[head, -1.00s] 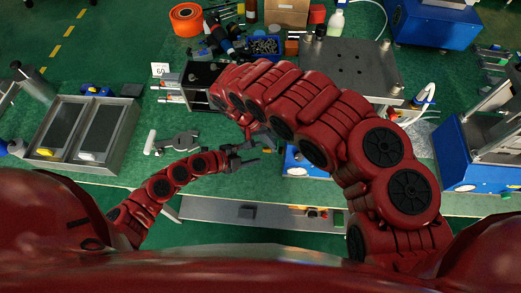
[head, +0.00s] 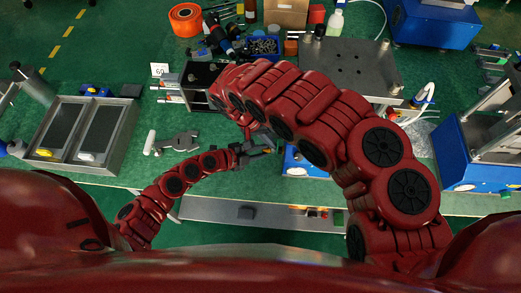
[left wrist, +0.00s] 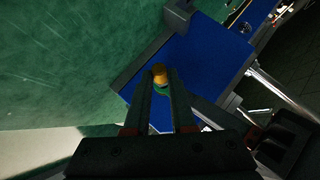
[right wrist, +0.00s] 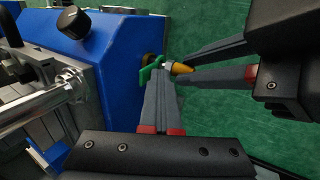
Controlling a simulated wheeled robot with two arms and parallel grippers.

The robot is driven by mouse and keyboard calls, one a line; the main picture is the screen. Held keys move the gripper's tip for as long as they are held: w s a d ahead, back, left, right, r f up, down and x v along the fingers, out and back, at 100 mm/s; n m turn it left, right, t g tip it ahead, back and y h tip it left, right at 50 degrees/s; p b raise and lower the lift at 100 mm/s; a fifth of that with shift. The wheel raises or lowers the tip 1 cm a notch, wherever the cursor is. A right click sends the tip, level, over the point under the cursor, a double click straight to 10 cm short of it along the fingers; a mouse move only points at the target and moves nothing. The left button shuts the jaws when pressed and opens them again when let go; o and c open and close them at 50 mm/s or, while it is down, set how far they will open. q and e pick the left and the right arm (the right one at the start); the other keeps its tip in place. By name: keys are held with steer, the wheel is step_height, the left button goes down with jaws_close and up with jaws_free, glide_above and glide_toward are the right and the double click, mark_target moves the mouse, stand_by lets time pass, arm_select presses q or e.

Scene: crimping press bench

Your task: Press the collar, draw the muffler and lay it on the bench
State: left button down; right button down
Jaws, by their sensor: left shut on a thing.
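The muffler, an orange-brass plug with a silver stem, shows in the right wrist view (right wrist: 183,68) and the left wrist view (left wrist: 159,74). It sits at the side of a blue housing (right wrist: 115,65), its stem towards the dark port. Whether the stem is inside cannot be told. A green collar (right wrist: 150,76) is by the port. My left gripper (left wrist: 160,78) is shut on the muffler; it also shows in the head view (head: 264,149). My right gripper (right wrist: 160,80) has its fingers together, tips at the green collar; contact is unclear. In the head view my right arm hides it.
On the bench, a grey two-bay tray (head: 131,125) stands at the left and a grey wrench-like tool (head: 180,141) lies left of my left gripper. A dark rack (head: 200,76) and a blue parts bin (head: 264,46) stand behind. Bare green bench lies around the tool.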

arm_select(q)
steer(key=c, duration=1.4)
jaws_free()
jaws_close()
steer(key=shift+a, duration=0.15)
steer(key=shift+a, duration=1.85)
arm_select(e)
steer(key=a, duration=0.3)
